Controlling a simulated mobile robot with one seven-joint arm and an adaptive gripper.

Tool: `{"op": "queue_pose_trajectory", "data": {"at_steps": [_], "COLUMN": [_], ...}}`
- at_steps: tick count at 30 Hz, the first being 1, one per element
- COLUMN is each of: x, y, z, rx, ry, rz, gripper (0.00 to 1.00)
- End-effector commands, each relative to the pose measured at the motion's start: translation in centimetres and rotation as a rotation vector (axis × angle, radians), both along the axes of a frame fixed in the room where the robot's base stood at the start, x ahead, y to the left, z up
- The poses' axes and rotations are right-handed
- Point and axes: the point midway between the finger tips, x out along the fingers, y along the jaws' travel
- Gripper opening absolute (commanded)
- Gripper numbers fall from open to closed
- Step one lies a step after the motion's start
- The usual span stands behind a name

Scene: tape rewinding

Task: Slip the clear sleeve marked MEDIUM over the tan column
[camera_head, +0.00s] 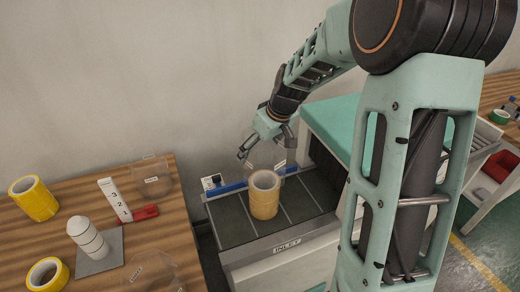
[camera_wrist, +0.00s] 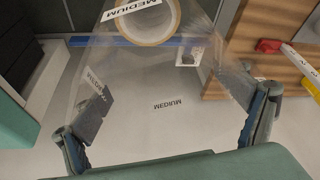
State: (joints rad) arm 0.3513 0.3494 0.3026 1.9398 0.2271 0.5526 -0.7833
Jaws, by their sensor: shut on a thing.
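The clear sleeve marked MEDIUM (camera_wrist: 165,85) spans the space between my two fingers in the wrist view, with several MEDIUM labels on it. My gripper (camera_wrist: 178,115) is shut on it. In the head view, my gripper (camera_head: 262,150) is behind and above the tan column, with the faint sleeve (camera_head: 281,168) at it. The tan column (camera_head: 265,200) stands upright on the grey slatted conveyor. In the wrist view, the column's ring-shaped top (camera_wrist: 150,30) shows at the upper edge, partly behind a sleeve label. I cannot tell whether sleeve and column touch.
The conveyor's INLET front (camera_head: 287,246) faces me. The wooden table (camera_head: 180,215) at left holds yellow tape rolls (camera_head: 34,199), a white stepped cone (camera_head: 86,237), a red-based numbered gauge (camera_head: 115,200) and other clear sleeves (camera_head: 151,181). A teal-topped unit stands right of the conveyor.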

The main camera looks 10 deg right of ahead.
Motion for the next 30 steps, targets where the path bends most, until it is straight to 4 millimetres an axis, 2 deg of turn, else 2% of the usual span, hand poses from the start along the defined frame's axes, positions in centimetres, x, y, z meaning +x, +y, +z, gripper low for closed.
{"op": "queue_pose_trajectory", "data": {"at_steps": [8,30], "x": [0.0,0.0], "y": [0.0,0.0], "z": [-0.6,-5.1], "rx": [0.0,0.0], "ry": [0.0,0.0], "rz": [0.0,0.0], "gripper": [0.79,0.79]}}
